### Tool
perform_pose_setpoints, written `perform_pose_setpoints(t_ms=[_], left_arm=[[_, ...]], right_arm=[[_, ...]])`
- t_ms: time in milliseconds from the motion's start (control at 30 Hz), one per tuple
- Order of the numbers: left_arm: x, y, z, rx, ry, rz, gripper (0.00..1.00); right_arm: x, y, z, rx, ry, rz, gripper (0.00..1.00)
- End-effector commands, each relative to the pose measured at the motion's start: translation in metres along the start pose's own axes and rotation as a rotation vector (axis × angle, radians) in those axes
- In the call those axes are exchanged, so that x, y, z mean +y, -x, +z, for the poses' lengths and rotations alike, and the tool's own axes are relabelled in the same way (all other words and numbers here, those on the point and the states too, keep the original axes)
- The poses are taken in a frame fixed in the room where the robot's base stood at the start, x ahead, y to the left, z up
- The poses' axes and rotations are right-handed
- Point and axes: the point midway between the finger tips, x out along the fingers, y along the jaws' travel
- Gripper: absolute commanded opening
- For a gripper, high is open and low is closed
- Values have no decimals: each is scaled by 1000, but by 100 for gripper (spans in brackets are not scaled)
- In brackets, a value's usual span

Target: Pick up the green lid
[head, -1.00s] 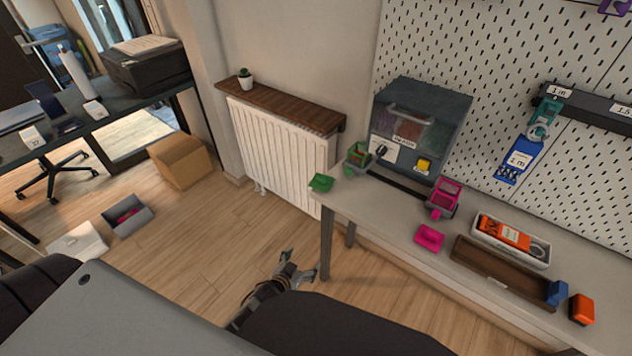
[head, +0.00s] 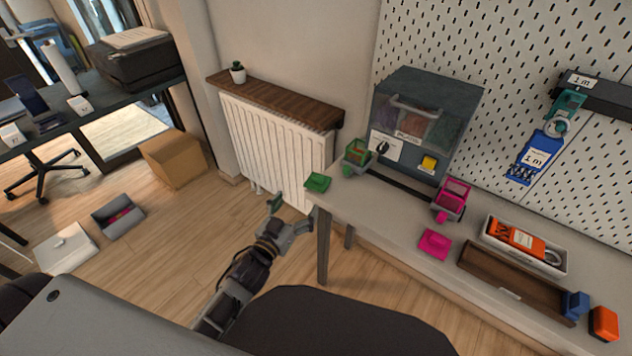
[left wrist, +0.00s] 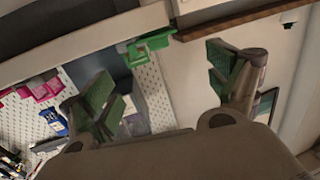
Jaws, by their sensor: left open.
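The green lid (head: 318,182) lies at the left end of the workbench, near its corner. A green open container (head: 356,156) stands just behind it and to the right. My left gripper (head: 290,214) is open and empty, apart from the lid, in front of the bench end and to the lid's lower left. In the left wrist view, green shapes (left wrist: 150,45) show beyond the spread fingers (left wrist: 165,88); I cannot clearly separate lid from container there. My right gripper is not in view.
On the workbench (head: 390,212) are a pink container (head: 453,200), a pink lid (head: 435,243), a grey dispenser box (head: 422,120), a white tray (head: 553,262) and a brown tray (head: 525,283). A radiator (head: 275,145) stands left of the bench.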

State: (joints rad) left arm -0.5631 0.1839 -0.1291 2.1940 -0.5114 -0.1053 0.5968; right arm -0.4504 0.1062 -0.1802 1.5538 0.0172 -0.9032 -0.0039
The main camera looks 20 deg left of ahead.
Motion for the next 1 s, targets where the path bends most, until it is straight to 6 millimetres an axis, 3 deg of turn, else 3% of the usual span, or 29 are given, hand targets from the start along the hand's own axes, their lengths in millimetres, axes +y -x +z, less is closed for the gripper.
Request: perform_pose_setpoints(t_ms=[367,1000], left_arm=[[0,-4,1,-1,0,1,89],[0,-46,1,-1,0,1,89]], right_arm=[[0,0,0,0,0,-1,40],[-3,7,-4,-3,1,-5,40]])
